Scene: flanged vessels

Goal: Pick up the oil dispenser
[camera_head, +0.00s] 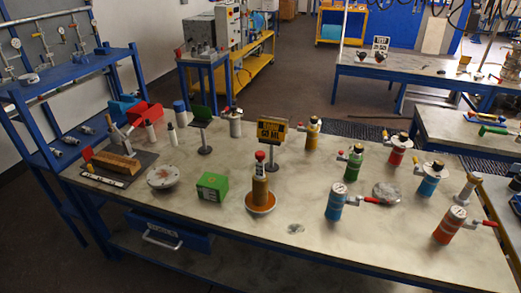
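I cannot tell for certain which item is the oil dispenser. A likely one is the upright amber-brown cylinder (260,191) with a dark neck and red top, standing on an orange dish (261,207) near the middle of the table (330,250). Neither of my grippers is in view.
A green box (212,187) and a round grey flange (162,177) lie left of the amber cylinder. A yellow sign (272,130) stands close behind it. A wooden block (117,165) and red bin (144,113) are farther left.

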